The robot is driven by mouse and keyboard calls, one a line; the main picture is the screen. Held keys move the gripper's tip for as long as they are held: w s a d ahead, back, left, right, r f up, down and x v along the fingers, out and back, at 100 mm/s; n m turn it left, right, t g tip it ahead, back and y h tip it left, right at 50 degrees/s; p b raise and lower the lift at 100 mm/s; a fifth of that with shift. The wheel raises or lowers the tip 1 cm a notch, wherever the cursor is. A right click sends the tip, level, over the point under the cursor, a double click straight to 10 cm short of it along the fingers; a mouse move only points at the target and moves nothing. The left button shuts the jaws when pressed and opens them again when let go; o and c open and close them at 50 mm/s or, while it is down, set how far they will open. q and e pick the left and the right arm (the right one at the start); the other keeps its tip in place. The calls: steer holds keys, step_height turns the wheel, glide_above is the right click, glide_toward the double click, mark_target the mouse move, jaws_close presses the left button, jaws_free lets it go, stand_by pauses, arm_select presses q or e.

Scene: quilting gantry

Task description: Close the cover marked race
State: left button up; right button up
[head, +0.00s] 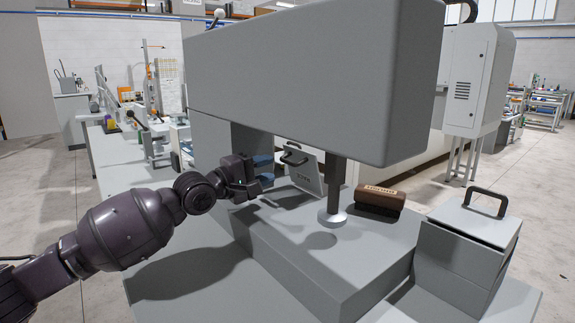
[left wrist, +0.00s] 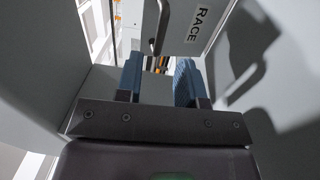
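The cover marked RACE (head: 307,176) is a grey plate with a dark bar handle (head: 294,154), standing raised and tilted on the machine bed, beneath the big grey machine head. In the left wrist view the cover (left wrist: 222,12) shows its RACE label, and its handle (left wrist: 160,28) lies just ahead of the fingertips. My left gripper (head: 264,167) is to the left of the cover. Its two blue fingers are apart with nothing between them, as the left wrist view also shows (left wrist: 158,65). I cannot tell whether a finger touches the handle. My right gripper is not in view.
The grey machine head (head: 310,80) overhangs the bed. A vertical post with a round foot (head: 333,215) stands right of the cover. A grey box with a handled lid (head: 465,240) stands at the right.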

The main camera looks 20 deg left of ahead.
mark_target(285, 162)
arm_select(q)
steer(key=b+x, duration=0.1)
steer(key=x, duration=0.4)
steer(key=shift+w+f, duration=0.1)
steer(key=shift+f, duration=0.1)
steer(key=shift+w+d+r, duration=0.2)
steer(key=shift+w+d, duration=0.2)
steer(key=shift+w, duration=0.15)
steer(key=shift+c, duration=0.2)
jaws_close()
